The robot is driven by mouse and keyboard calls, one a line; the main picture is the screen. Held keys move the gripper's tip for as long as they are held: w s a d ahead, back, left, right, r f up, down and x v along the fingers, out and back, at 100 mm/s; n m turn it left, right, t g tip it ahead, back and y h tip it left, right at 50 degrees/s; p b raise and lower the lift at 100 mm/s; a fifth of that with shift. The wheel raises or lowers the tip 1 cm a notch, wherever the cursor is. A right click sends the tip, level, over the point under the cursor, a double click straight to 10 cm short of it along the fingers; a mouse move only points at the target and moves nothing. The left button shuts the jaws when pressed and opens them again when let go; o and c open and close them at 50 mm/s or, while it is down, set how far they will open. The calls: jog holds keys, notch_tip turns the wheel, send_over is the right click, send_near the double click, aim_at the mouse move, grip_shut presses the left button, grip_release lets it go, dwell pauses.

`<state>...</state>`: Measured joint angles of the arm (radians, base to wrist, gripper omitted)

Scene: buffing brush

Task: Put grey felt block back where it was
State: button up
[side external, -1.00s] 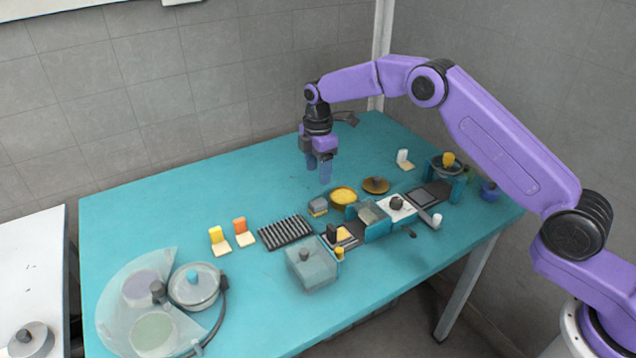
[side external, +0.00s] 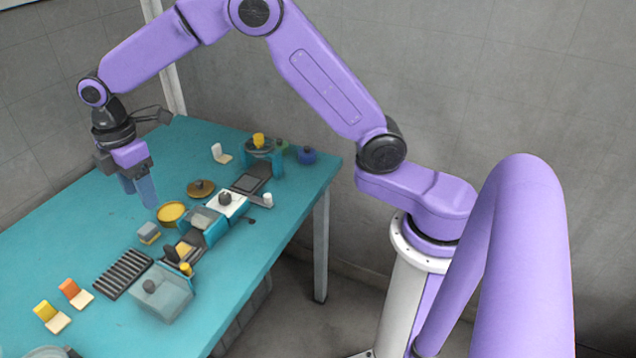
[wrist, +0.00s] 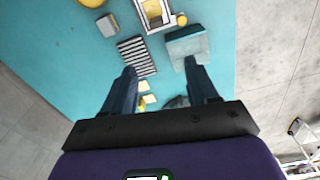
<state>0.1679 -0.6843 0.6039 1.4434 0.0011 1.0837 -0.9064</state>
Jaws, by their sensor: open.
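A small grey block (side external: 149,229) with a yellowish lower edge sits on the teal table, left of a round yellow dish. I take it to be the grey felt block; it also shows in the wrist view (wrist: 107,25), near the top left. My gripper (side external: 140,193) is above the table, its fingers pointing down, just behind and above the block in the side view. In the wrist view my gripper (wrist: 160,66) has its two fingers wide apart with nothing between them. The block lies outside the fingers.
A black ribbed rack (side external: 123,273), a clear box with a knob (side external: 161,294), a yellow dish (side external: 171,214) and a brown disc (side external: 201,188) stand close by. Orange (side external: 75,292) and yellow (side external: 52,316) upright pieces stand front left.

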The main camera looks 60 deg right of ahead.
jog(key=s+d+m, duration=0.1)
jog(key=s+d, duration=0.3)
jog(key=s, duration=0.7)
jog(key=s+d+r+m, duration=0.1)
jog(key=s+d, duration=0.4)
jog(key=s, duration=0.7)
jog(key=s+d+r+m, duration=0.1)
jog(key=s+d, duration=0.4)
jog(key=s, duration=0.7)
jog(key=shift+r+m, duration=0.2)
jog(key=shift+m, duration=0.2)
